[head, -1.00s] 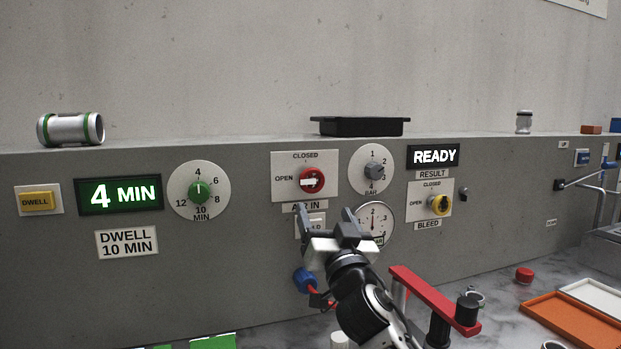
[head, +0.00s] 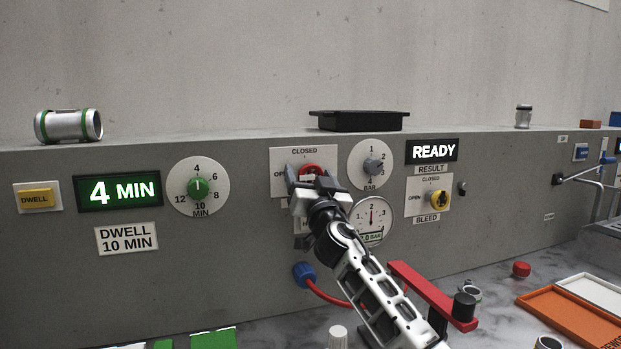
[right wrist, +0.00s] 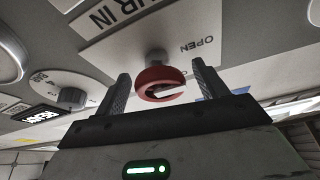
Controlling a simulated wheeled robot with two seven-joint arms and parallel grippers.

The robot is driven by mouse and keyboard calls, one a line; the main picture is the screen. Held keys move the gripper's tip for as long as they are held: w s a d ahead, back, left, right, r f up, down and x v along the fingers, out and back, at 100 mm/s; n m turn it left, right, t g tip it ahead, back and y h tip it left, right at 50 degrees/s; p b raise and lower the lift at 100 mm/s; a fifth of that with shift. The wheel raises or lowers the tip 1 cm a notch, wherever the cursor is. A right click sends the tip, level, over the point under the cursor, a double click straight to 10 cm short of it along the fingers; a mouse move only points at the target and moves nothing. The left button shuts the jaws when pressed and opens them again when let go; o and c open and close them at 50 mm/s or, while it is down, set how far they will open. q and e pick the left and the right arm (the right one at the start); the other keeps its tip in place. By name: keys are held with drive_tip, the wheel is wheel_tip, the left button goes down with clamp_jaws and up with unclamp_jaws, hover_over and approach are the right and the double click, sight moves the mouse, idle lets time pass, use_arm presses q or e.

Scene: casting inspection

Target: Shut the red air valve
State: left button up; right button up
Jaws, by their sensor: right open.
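The red air valve (head: 312,169) is a round red knob with a white pointer on the AIR IN plate (head: 284,157), marked CLOSED at the top and OPEN at the left. My right gripper (head: 312,181) is in front of it and hides its lower part in the head view. In the right wrist view the red valve (right wrist: 160,84) sits between the two open fingers (right wrist: 161,92), with a gap visible on each side. Its white pointer shows partly, toward the OPEN side. My left gripper is not in view.
A grey BAR knob (head: 373,166) and a pressure gauge (head: 371,220) are close to the right of the gripper. A yellow bleed valve (head: 439,199) is farther right. A red bar (head: 433,294) and a red hose with a blue fitting (head: 304,274) are below.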

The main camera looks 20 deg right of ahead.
drive_tip(key=c, duration=1)
